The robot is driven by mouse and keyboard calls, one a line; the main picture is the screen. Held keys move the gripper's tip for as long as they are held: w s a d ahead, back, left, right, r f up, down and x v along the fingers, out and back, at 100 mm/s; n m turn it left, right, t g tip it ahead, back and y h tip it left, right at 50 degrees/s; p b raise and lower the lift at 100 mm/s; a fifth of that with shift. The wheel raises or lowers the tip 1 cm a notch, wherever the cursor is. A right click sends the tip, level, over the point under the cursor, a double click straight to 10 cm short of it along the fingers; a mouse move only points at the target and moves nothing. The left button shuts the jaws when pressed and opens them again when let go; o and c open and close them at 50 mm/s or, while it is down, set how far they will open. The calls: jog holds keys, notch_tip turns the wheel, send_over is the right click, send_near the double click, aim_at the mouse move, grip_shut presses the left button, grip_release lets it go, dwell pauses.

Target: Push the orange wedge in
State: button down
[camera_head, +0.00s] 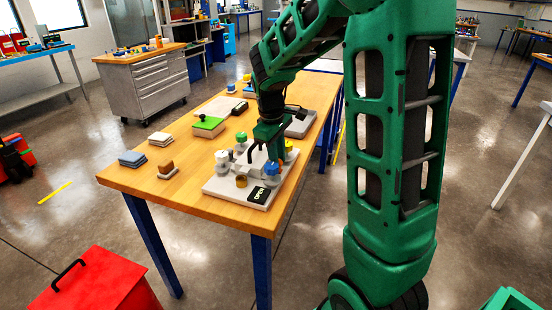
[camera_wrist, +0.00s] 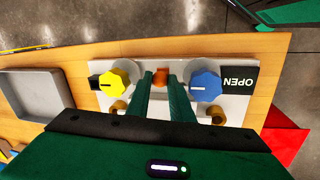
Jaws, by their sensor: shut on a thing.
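The orange wedge (camera_wrist: 161,76) shows in the wrist view between the tips of my green fingers, over the grey-white plate (camera_wrist: 236,108). My gripper (camera_wrist: 161,82) is shut on it. The wedge lies between a yellow knob (camera_wrist: 114,84) and a blue knob (camera_wrist: 205,86). I cannot tell how deep it sits in the plate. In the head view my gripper (camera_head: 268,148) points down over the plate (camera_head: 220,187), close to the blue knob (camera_head: 272,169); the wedge is hidden there.
A black OPEN sign (camera_wrist: 238,82) is beside the blue knob. Brass-coloured posts (camera_wrist: 217,115) stand on the plate. A grey tray (camera_wrist: 32,95) is at left in the wrist view.

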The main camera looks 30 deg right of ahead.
jog(key=c, duration=1.9)
grip_release()
jog(key=shift+w, duration=0.15)
jog(key=shift+o, duration=0.2)
jog(key=shift+r, duration=0.1)
notch_tip(320, 180, up, 10)
jog(key=a, duration=0.2)
jog(key=shift+s+r, duration=0.2)
jog(key=shift+s, duration=0.15)
jog(key=s+f+m, duration=0.2)
jog(key=s+m, duration=0.1)
jog(key=s, duration=0.6)
jog(key=s+d+f+m+y, duration=0.1)
jog(key=s+m, duration=0.3)
jog(key=s, duration=0.6)
jog(key=s+d+f+m+y, duration=0.1)
jog(key=s+f+m, duration=0.3)
jog(key=s, duration=0.6)
jog(key=shift+g, duration=0.4)
